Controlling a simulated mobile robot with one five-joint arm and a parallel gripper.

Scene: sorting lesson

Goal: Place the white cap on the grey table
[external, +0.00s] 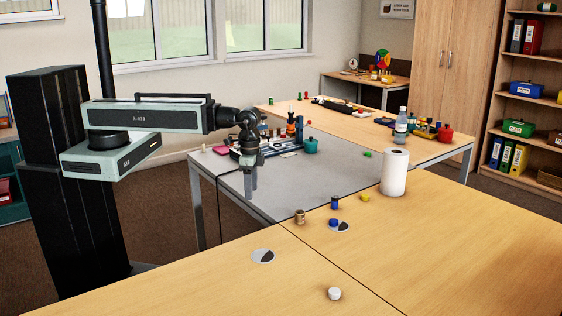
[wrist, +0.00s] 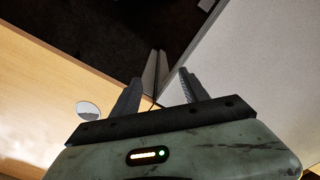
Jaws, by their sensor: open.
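The white cap (external: 334,293) stands on the wooden front table (external: 190,285), near the bottom of the external view. It is not visible in the wrist view. The grey table (external: 300,182) is in the middle of the external view and fills the right of the wrist view (wrist: 262,75). My gripper (external: 251,196) points down near the grey table's left front edge, well away from the cap. In the wrist view my gripper (wrist: 158,88) has its two fingers apart, with nothing between them.
A black and white disc (external: 262,256) lies on the wooden front table. A brown jar (external: 299,216), a blue bottle (external: 334,202), a blue cap (external: 333,222) and a yellow cap (external: 365,197) stand near the tables' seam. A paper roll (external: 394,172) stands right. The grey table's middle is clear.

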